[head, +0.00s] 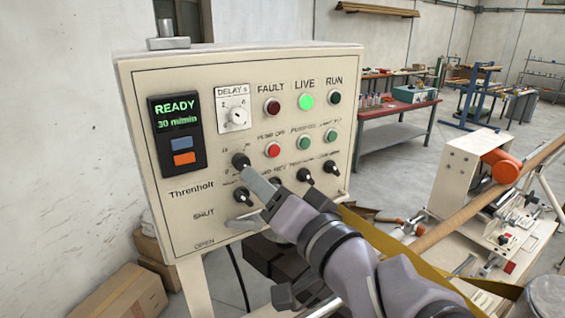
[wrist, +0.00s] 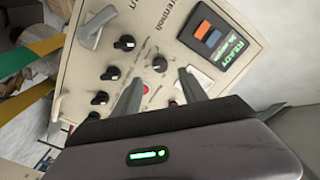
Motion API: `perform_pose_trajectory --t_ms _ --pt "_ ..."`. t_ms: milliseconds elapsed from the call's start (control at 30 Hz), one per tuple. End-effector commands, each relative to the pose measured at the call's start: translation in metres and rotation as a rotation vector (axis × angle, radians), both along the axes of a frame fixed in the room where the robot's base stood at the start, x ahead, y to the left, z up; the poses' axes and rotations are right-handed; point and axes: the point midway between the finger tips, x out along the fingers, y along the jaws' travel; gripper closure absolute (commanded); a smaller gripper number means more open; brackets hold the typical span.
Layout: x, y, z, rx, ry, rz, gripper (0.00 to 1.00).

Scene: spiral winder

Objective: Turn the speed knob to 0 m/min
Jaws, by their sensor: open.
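The control panel (head: 215,215) fills the middle of the head view. Its display (head: 175,112) reads READY and 30 m/min. The speed knob (head: 240,160), black, sits right of the orange button, with small scale marks around it; its pointer direction is too small to tell. My gripper (head: 251,173) reaches up from the lower right, its finger tips close to the knob's lower right. In the wrist view my gripper (wrist: 161,75) is open, and the speed knob (wrist: 159,64) shows between and just beyond the two tips. I cannot tell whether they touch it.
More black knobs (head: 304,174) sit close below and right. A red button (head: 272,150) and the white delay dial (head: 234,115) are above. A grey lever (head: 245,221) sticks out lower down. A yellow guard (head: 390,245) and the winder stand at right.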

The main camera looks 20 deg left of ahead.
Motion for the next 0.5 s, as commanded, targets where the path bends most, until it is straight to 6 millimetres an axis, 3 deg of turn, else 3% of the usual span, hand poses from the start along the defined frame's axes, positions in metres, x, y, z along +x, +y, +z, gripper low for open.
perform_pose_trajectory --t_ms 200,500 --pt "0.036 0.046 -0.001 -0.001 0.001 0.000 0.50" --pt "0.055 0.068 0.001 0.000 0.000 -0.003 0.50"
